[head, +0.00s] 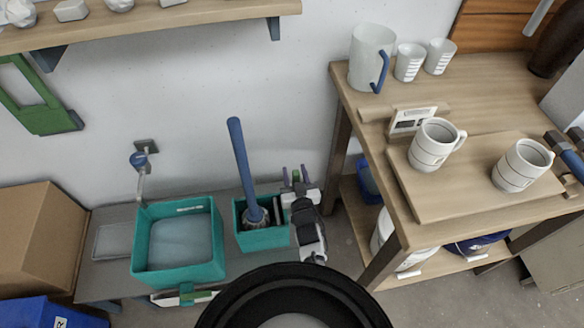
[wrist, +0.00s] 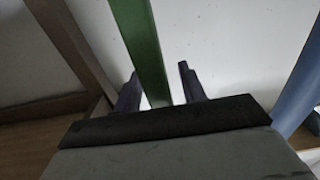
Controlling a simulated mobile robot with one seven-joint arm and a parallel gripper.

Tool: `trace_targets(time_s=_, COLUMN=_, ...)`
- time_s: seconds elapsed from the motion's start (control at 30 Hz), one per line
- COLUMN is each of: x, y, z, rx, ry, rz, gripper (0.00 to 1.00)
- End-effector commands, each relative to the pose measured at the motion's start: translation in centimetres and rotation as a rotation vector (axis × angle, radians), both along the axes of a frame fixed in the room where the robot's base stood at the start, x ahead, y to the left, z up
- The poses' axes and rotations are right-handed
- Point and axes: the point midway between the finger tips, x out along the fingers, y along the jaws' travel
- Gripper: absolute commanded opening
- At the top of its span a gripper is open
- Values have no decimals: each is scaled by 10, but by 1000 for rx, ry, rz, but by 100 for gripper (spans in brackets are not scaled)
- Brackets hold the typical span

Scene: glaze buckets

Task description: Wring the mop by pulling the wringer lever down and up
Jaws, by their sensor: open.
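A mop with a blue handle (head: 240,157) stands tilted, its head down in the teal wringer bucket (head: 262,240). The handle also shows at the right edge of the wrist view (wrist: 300,80). My gripper (head: 294,174) is at the right side of this bucket. In the wrist view my gripper (wrist: 159,82) is open, with one finger on each side of a green bar (wrist: 140,45), which looks like the wringer lever. The bar stands nearly upright between the fingers, and I see gaps on both sides. In the head view my gripper and arm mostly hide the lever.
A teal bucket of water (head: 146,270) stands left of the wringer on a low grey bench (head: 103,272). A wooden table (head: 460,110) with mugs and a jug (head: 367,55) is close on the right. A cardboard box (head: 25,235) is at far left.

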Motion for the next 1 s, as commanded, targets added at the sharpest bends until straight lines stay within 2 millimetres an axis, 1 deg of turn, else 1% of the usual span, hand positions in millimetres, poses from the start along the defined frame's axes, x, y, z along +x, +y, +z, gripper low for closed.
trace_targets(time_s=0.3, x=0, y=0, z=0, rx=0, ry=0, rz=0, gripper=41)
trace_targets(time_s=0.33, x=0, y=0, z=0, rx=0, ry=0, rz=0, gripper=40)
trace_targets(time_s=0.63, x=0, y=0, z=0, rx=0, ry=0, rz=0, gripper=0)
trace_targets(time_s=1.0, x=-1, y=-1, z=-2, rx=2, ry=-12, rz=0, gripper=0)
